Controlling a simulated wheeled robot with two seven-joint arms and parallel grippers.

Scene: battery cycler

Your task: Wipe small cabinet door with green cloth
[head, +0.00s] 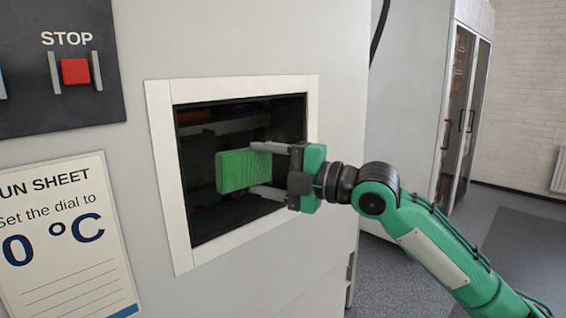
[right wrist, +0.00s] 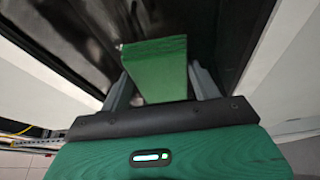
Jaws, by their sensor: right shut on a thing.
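The small cabinet door (head: 225,130) shows as a dark, glossy panel inside a pale frame (head: 160,150) on the grey cabinet's front. The green cloth (head: 236,171) looks like a folded, block-shaped pad. My right gripper (head: 268,168) is shut on it, with one finger above and one below in the head view. The cloth is in front of the dark panel; I cannot tell whether it touches. In the right wrist view the cloth (right wrist: 158,65) stands between the two fingers, with the dark panel (right wrist: 80,40) behind it. My left gripper is not in view.
A red STOP button (head: 75,71) sits on a dark panel at the upper left. A run sheet (head: 65,240) is on the cabinet below it. A tall glass-doored cabinet (head: 462,110) stands at the back right, with open floor (head: 500,225) in front.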

